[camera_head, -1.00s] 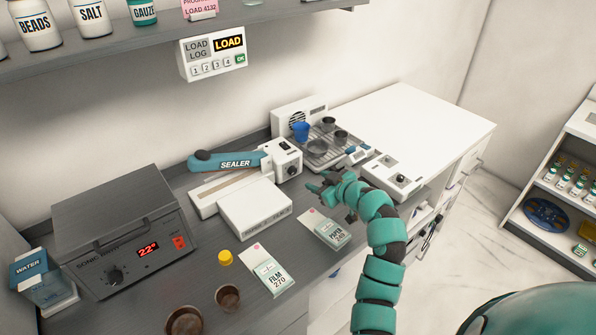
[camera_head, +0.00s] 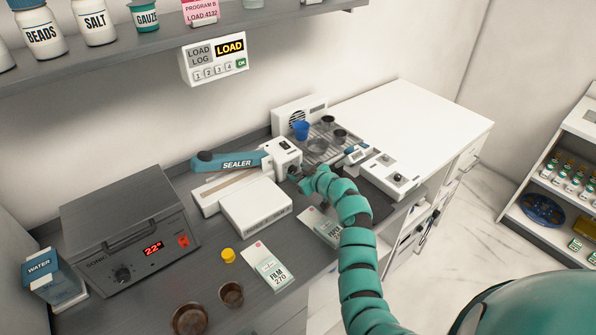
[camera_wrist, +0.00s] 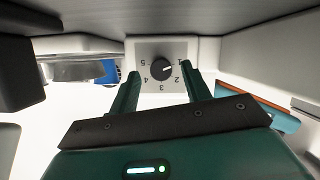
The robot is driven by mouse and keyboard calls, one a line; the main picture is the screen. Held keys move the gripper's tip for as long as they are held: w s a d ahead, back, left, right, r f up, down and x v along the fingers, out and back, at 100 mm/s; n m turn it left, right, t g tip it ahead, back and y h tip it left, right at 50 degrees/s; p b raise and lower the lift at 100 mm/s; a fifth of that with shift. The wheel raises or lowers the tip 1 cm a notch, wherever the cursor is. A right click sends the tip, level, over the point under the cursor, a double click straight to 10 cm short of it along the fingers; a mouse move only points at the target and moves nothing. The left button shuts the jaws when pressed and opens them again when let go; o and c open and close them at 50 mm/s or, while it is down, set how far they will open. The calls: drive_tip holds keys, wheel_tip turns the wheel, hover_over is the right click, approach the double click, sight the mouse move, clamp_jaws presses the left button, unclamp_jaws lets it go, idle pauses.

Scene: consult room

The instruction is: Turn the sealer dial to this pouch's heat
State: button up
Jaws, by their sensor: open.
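The sealer (camera_head: 226,192) is a white unit with a teal lever marked SEALER. Its dial shows in the wrist view as a dark knob (camera_wrist: 160,69) on a white panel numbered 1 to 5. The knob's pale mark points right, close to the 1. My gripper (camera_head: 302,177) is open at the panel, its fingers on either side of the knob and apart from it in the wrist view. A pouch marked FILM 270 (camera_head: 271,271) lies on the counter. A second pouch (camera_head: 312,220) lies to its right, partly hidden by my arm.
A white device (camera_head: 385,175) is right of my gripper. The white counter at the back right is clear.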

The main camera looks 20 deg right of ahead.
drive_tip(key=shift+w+a+f, duration=0.15)
drive_tip(key=shift+w+f, duration=0.05)
drive_tip(key=shift+w, duration=0.1)
drive_tip(key=shift+c, duration=0.2)
drive_tip(key=c, duration=1)
drive_tip(key=shift+o, duration=0.2)
